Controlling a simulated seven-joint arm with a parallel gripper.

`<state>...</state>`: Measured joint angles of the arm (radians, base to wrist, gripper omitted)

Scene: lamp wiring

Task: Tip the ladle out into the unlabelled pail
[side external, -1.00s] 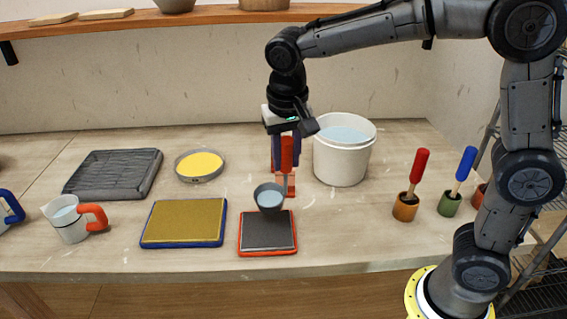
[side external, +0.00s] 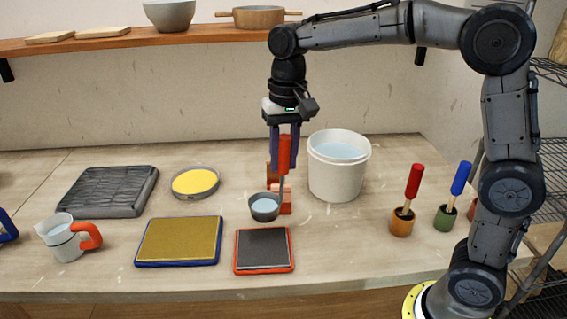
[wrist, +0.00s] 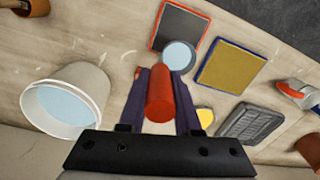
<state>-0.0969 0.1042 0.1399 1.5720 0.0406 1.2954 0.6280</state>
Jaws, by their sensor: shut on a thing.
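My gripper (side external: 285,160) has its purple fingers shut on the upright red handle of the ladle (side external: 265,208). The ladle's dark bowl holds pale blue liquid and looks about level. It appears in front of an orange block (side external: 285,199), partly hidden behind the ladle. The white pail (side external: 336,182) stands to the right of my gripper, with pale blue liquid inside and no label on the side that shows. In the wrist view the pail (wrist: 92,90) is at left, and the ladle bowl (wrist: 179,56) is beyond the handle, apart from the pail.
A red-rimmed dark pad (side external: 263,251) and a blue-rimmed yellow pad (side external: 180,241) lie in front. A yellow-filled dish (side external: 195,182), a ribbed grey tray (side external: 108,190) and an orange-handled jug (side external: 67,240) are left. Red-handled (side external: 402,222) and blue-handled tools stand in pots at right.

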